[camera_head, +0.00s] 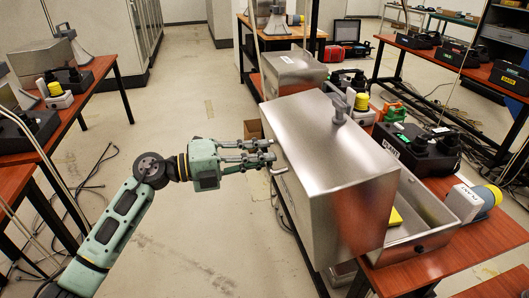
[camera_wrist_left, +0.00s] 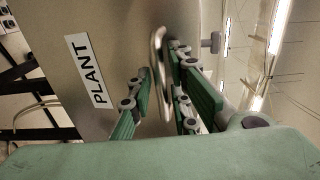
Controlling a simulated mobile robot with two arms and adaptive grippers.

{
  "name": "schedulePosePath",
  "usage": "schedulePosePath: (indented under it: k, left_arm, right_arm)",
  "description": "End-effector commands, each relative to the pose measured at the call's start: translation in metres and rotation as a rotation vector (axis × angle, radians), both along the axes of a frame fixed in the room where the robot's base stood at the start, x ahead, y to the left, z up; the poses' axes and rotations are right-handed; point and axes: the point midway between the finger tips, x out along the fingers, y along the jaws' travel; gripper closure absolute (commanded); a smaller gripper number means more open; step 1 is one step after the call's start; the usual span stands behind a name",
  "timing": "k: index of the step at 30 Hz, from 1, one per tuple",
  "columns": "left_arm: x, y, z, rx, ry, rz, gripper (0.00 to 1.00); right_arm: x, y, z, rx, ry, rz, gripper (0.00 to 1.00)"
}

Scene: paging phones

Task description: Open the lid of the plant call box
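The plant call box has a large brushed-steel lid (camera_head: 325,165), raised and tilted. At its right, the open steel tray (camera_head: 428,212) shows with part of a yellow thing (camera_head: 394,218) inside. A "PLANT" label (camera_wrist_left: 88,70) is on the lid face in the wrist view. My left gripper (camera_head: 270,156) is at the lid's left side. Its fingers are apart, on either side of the metal handle (camera_wrist_left: 161,75); the handle's end shows in the head view (camera_head: 279,171). I cannot tell whether the fingers touch it. My right gripper is out of view.
Another steel box (camera_head: 292,72) stands behind. A table (camera_head: 75,90) is at left; the floor between is mostly clear.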

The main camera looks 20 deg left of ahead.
Motion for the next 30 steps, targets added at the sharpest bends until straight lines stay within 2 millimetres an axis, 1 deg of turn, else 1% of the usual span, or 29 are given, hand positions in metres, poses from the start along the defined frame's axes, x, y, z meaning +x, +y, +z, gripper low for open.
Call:
schedulePosePath:
  k: [1,4,12,18,30]
  left_arm:
    - [0.0027,-0.0042,0.0014,-0.003,0.001,-0.001,0.82]
    - [0.0058,-0.0084,0.0006,-0.001,-0.001,0.0,0.82]
    - [0.0065,-0.0097,-0.0006,-0.001,0.001,0.0,0.82]
    - [0.0065,-0.0096,-0.0006,-0.001,0.001,0.0,1.0]
    - [0.0063,-0.0095,-0.0009,-0.001,0.001,0.0,1.0]
  right_arm:
    - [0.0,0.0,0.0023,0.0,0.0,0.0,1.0]
    - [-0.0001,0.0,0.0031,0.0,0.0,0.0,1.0]
    - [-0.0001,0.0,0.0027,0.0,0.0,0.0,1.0]
    - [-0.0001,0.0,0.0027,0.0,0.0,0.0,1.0]
    - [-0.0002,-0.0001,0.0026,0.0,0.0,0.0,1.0]
